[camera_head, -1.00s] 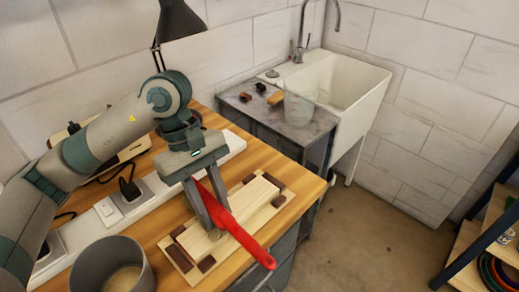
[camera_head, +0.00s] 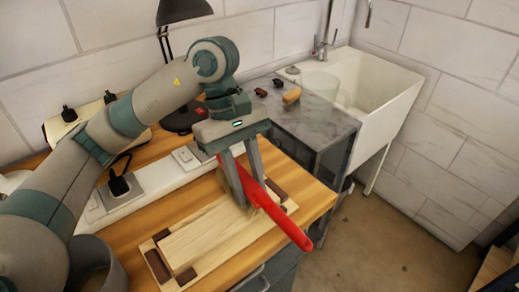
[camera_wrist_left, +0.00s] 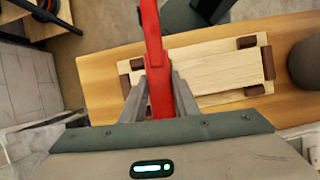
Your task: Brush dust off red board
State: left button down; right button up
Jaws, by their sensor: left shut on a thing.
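A red-handled brush (camera_head: 290,228) slants down to the right across a pale wooden board (camera_head: 205,240). My left gripper (camera_head: 252,192) points down and is shut on the brush. Tan bristles show under the handle, low over the far right part of the board; I cannot tell if they touch it. The board looks pale, not red, and has dark brown corner blocks. In the left wrist view the brush (camera_wrist_left: 158,75) stands between the fingers, with the board (camera_wrist_left: 215,68) to its right. I see no clear dust. My right gripper is not in view.
A grey pot (camera_head: 92,262) stands at the left front of the wooden bench (camera_head: 310,200). A white power strip (camera_head: 160,182) and a black lamp (camera_head: 180,12) are behind.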

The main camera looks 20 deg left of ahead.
pick_arm(q)
notch_tip(320, 180, up, 8)
jog(key=p, duration=0.2)
jog(key=shift+w+d+f+p, duration=0.1)
jog(key=shift+w+f+p, duration=0.1)
jog(key=shift+p, duration=0.2)
jog(key=shift+s+r, duration=0.15)
jog(key=shift+r, duration=0.1)
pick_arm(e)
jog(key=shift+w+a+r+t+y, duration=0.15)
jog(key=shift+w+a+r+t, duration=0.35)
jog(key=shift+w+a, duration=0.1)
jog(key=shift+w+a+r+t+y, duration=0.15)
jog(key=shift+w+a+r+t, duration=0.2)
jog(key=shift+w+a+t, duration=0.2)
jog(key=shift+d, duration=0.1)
